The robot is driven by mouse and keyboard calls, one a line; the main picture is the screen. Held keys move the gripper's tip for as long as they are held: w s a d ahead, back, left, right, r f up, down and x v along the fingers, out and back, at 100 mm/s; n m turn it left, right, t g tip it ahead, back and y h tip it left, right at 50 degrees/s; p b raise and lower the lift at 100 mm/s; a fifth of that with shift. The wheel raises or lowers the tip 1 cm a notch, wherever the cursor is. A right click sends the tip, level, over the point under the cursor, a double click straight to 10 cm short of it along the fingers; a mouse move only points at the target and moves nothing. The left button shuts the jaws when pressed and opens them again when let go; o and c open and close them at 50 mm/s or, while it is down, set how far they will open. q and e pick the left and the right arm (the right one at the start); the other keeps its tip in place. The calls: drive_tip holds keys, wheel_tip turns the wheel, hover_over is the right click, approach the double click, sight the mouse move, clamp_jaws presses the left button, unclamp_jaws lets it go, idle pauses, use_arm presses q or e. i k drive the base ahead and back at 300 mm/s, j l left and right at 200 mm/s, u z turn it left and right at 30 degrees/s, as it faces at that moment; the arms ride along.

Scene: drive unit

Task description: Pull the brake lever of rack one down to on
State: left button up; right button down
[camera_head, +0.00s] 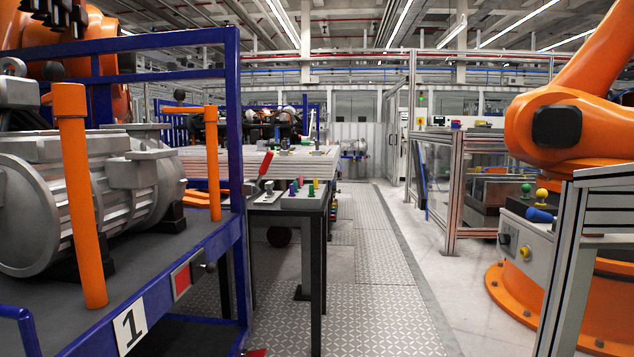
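Rack one (205,240) stands at the left, a blue-framed rack with a dark grey deck. A white plate with the number 1 (130,328) is on its front edge. Further along that edge is a small red plate with a pale border (181,280). A small grey metal part (206,262) sits just right of it; I cannot tell whether this is the brake lever or how it is set. Neither of my grippers is in view.
A grey motor housing (90,190) lies on the rack between orange posts (80,200). A dark table (318,230) with colored knobs (300,184) and a red handle (265,163) stands beyond. The patterned aisle floor (375,290) is clear. An orange robot arm (570,120) stands right.

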sight(265, 164)
drive_tip(key=i+l+u, duration=0.1)
drive_tip(key=i+u, duration=0.25)
drive_tip(key=i+l+z, duration=0.1)
drive_tip(key=i+l, duration=0.2)
drive_tip(key=i, duration=0.45)
drive_tip(key=i+l+z, duration=0.15)
drive_tip(key=i, duration=0.65)
drive_tip(key=i+l+z, duration=0.1)
drive_tip(key=i, duration=0.7)
